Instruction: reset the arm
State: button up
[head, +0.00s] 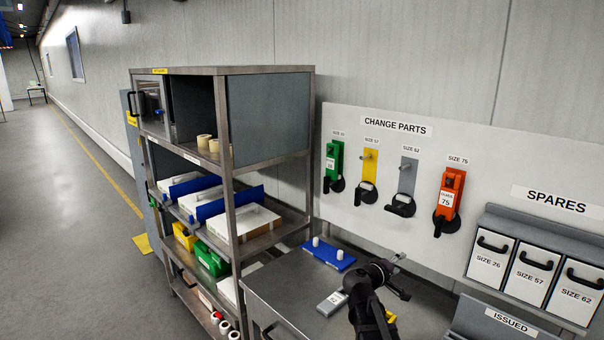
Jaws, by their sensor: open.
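My gripper (400,276) is at the lower right of the head view, at the end of my black arm, above the grey bench top (285,290). Its jaws are small in this view and stand apart with nothing seen between them. A grey block with a white label (331,303) lies on the bench left of my arm. A small yellow thing (390,317) is partly hidden by my arm.
A metal shelf rack (222,166) with boxes and bins stands left of the bench. A change parts board (392,170) with green, yellow, grey and orange parts is on the wall behind. Spares boxes (530,272) and an issued bin (508,318) are at right. Open floor lies left.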

jog(key=s+a+f+m+g+y, duration=0.1)
jog(key=s+f+m+g+y, duration=0.45)
jog(key=s+f, duration=0.55)
jog(key=s+a+f+g+y+b, duration=0.1)
jog(key=s+a+f+g+y, duration=0.3)
jog(key=s+a+y, duration=0.3)
jog(key=shift+s+a+f+m, duration=0.35)
jog(key=shift+s+a+f, duration=0.35)
jog(key=shift+s+a, duration=1)
jog(key=shift+s+d+g, duration=0.25)
